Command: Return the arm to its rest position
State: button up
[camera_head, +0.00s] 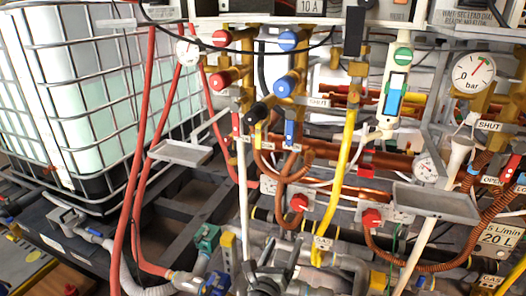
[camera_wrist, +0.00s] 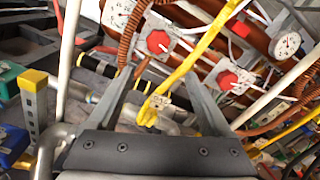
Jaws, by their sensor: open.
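My gripper (camera_head: 279,258) is low at the bottom centre of the head view, in front of the pipework. In the wrist view my gripper (camera_wrist: 160,80) shows two grey fingers spread apart, with nothing held between them. A yellow hose (camera_wrist: 205,45) with a small tag runs behind the gap between the fingers. I cannot tell whether the fingers touch anything. Most of my arm is out of view.
Red-knobbed valves (camera_head: 371,218), copper pipes and the yellow hose (camera_head: 343,160) crowd the area behind and above my gripper. Grey trays (camera_head: 435,201) stick out at right and left. Red hoses (camera_head: 137,170) hang at left. A caged white tank (camera_head: 85,100) stands far left.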

jog(key=s+d+f+m+g+h, duration=0.2)
jog(key=s+d+f+m+g, duration=0.75)
jog(key=f+m, duration=0.2)
jog(key=s+a+m+g+y, duration=0.4)
jog(key=s+a+m+g, duration=0.25)
jog(key=m, duration=0.25)
jog(key=a+r+m+y, duration=0.4)
jog(key=r+m+y, duration=0.3)
jog(key=r, duration=0.9)
jog(key=s+d+r+m+t+h, duration=0.1)
jog(key=s+d+r+m+t, duration=0.25)
jog(key=r, duration=0.55)
jog(key=s+d+r+m+t+h, duration=0.1)
jog(key=s+d+r+m+t, duration=0.25)
jog(key=r, duration=0.55)
notch_tip(320, 180, up, 24)
jog(key=m+g+p, duration=0.1)
jog(key=p, duration=2.3)
jog(key=shift+d+f+g, duration=0.15)
jog(key=shift+d+g, duration=0.05)
jog(key=shift+g, duration=0.2)
jog(key=shift+w+f, duration=0.1)
